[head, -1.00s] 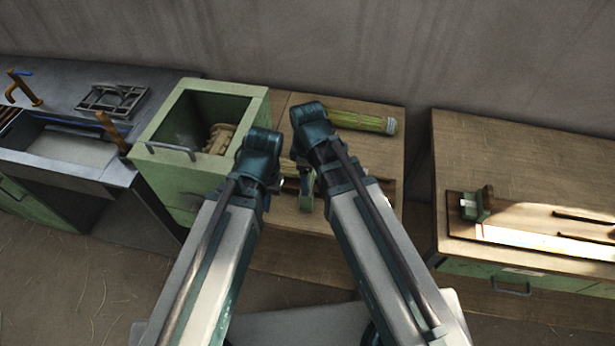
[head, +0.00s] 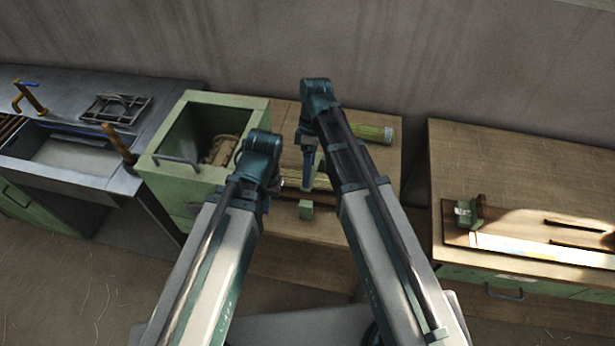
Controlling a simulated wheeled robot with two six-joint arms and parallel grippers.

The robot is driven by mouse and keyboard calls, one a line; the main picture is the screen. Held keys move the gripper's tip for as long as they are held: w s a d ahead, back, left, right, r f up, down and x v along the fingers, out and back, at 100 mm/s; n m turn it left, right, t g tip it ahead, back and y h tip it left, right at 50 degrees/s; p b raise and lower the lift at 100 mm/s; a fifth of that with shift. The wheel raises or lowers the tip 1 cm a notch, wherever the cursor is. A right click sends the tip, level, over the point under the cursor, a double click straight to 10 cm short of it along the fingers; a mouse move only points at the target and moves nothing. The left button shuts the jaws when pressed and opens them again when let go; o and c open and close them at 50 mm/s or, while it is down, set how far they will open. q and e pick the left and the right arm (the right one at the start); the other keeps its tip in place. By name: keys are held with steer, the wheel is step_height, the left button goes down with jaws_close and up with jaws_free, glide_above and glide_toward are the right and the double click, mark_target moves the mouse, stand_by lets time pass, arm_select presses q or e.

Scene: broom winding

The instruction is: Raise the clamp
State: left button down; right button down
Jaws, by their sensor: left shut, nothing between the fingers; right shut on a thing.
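The clamp shows as a small green block (head: 306,210) on the front part of the middle wooden bench. Above it, my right gripper (head: 309,168) points down and is shut on a part of the clamp, which is mostly hidden by the fingers and the arm. A visible gap lies between the gripper and the green block. My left gripper (head: 273,187) is shut and empty, to the left of the clamp, and largely hidden behind its own wrist. Pale broom straw (head: 291,181) lies on the bench between the two grippers.
A bundle of green-yellow straw (head: 371,132) lies at the back of the middle bench (head: 384,167). A green open bin (head: 190,172) with a tan bundle stands left of it. A sink counter (head: 60,90) is further left, another wooden bench (head: 520,160) to the right.

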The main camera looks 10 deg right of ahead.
steer(key=shift+w+d+r+g+y, duration=0.25)
steer(key=shift+w+r+g+y, duration=0.05)
steer(key=shift+w+r+g, duration=0.7)
steer(key=shift+s, duration=0.2)
jaws_free()
steer(key=shift+r, duration=0.1)
steer(key=p+v, duration=1.2)
steer(key=v, duration=0.1)
steer(key=shift+r+p, duration=0.3)
steer(key=shift+r, duration=0.1)
